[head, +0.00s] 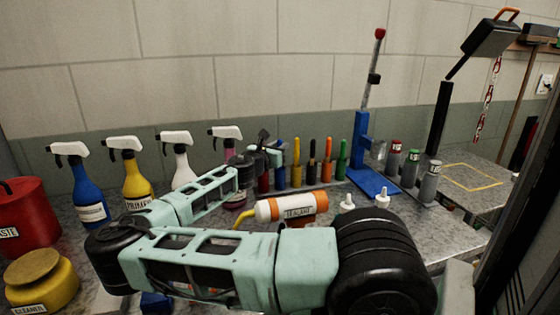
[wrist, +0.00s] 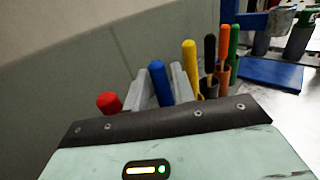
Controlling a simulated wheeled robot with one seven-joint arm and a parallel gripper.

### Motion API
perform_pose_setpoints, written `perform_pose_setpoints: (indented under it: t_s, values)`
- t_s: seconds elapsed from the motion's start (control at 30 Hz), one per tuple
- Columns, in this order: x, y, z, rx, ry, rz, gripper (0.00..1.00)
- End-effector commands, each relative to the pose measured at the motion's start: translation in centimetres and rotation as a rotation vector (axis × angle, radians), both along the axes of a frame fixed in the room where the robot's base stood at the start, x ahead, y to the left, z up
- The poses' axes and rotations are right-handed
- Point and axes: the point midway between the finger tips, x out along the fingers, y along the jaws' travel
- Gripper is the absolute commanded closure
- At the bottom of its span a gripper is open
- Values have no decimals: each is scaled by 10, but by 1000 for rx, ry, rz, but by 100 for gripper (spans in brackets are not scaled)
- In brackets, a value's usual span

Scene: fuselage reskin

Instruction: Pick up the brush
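Several upright coloured handles stand in a row of holders on the bench. In the wrist view they are a red handle (wrist: 109,102), a blue handle (wrist: 159,82), a yellow handle (wrist: 190,62), a black handle (wrist: 210,52), an orange handle (wrist: 223,50) and a green handle (wrist: 233,48). No bristles show, so I cannot tell which is the brush. My gripper (wrist: 162,88) has its two grey fingers apart, with the blue handle showing between them; I cannot tell whether they touch it. In the head view my gripper (head: 268,155) is at the left end of the row, partly hidden by my arm.
Spray bottles, such as the yellow one (head: 137,182), stand along the wall at left. An orange-and-white sealant tube (head: 292,207) lies before the row. A blue stand (head: 372,182) and several grey canisters (head: 411,170) are at right.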

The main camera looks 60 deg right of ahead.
Motion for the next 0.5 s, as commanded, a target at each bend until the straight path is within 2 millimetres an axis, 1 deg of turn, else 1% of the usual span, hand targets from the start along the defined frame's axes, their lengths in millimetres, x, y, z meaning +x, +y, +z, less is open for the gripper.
perform_pose_setpoints:
  t_s: [0.03, 0.1, 0.33, 0.37, 0.4, 0.43, 0.47, 0.5]
  values:
    - [0, -6, 1, 0, 2, -1, 75]
    - [1, -10, 0, 0, 2, 0, 75]
    - [1, -12, -1, 0, 1, 0, 75]
    - [1, -12, -1, 0, 1, 0, 77]
    - [1, -12, -1, 0, 1, 0, 89]
    - [1, -12, -1, 0, 1, 0, 97]
    - [1, -12, -1, 0, 1, 0, 100]
    - [1, -12, -1, 0, 0, 0, 100]
